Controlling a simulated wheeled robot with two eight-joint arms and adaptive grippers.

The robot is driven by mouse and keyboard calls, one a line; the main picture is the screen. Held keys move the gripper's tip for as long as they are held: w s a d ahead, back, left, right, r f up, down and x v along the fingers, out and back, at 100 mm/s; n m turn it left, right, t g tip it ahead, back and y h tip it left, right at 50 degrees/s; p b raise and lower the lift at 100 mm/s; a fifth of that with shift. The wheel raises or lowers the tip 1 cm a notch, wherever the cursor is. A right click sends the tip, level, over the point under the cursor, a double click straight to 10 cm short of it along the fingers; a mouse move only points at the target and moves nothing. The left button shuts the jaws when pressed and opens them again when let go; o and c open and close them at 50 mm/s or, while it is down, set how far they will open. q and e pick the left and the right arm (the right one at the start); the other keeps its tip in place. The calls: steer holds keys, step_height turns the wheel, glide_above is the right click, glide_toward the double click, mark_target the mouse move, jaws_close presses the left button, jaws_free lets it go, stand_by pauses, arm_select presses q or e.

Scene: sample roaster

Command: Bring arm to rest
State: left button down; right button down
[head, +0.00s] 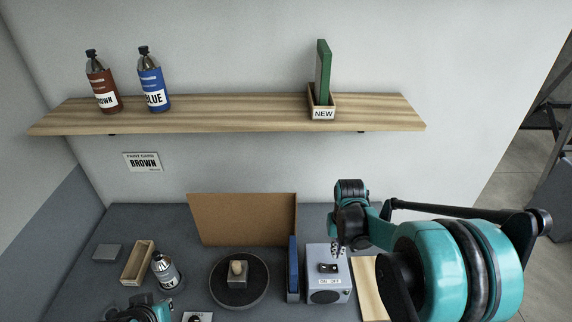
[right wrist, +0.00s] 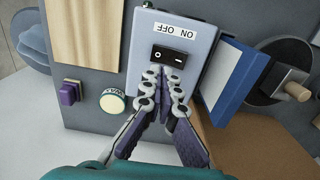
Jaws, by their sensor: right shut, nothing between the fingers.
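My right arm reaches in from the right in the head view. Its gripper (head: 338,247) is shut and empty, pointing down just above the grey switch box (head: 318,258). In the right wrist view the closed fingertips (right wrist: 166,76) are close to the black rocker switch (right wrist: 173,56), below its upside-down ON OFF label (right wrist: 175,29). I cannot tell whether they touch it. The switch also shows in the head view (head: 328,268). Only a teal and black part of my left arm shows at the bottom left; its fingers are not visible.
A blue upright block (head: 293,265) stands left of the box, and a wooden board (head: 368,280) lies right. A dark turntable (head: 221,296), a grey bottle (head: 165,272) and a wooden tray (head: 137,263) are further left. A shelf (head: 220,112) with bottles hangs above.

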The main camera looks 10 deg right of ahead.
steer(key=shift+s+a+b, duration=0.15)
steer(key=shift+a+b, duration=0.1)
steer(key=shift+b, duration=0.15)
steer(key=s+a+f+n+t+b, duration=0.2)
steer(key=s+a+f+t+b, duration=0.1)
steer(key=s+a+t+b, duration=0.4)
steer(key=s+a+b, duration=0.3)
steer(key=b, duration=0.4)
steer(key=shift+s+f+n, duration=0.3)
steer(key=shift+s, duration=0.1)
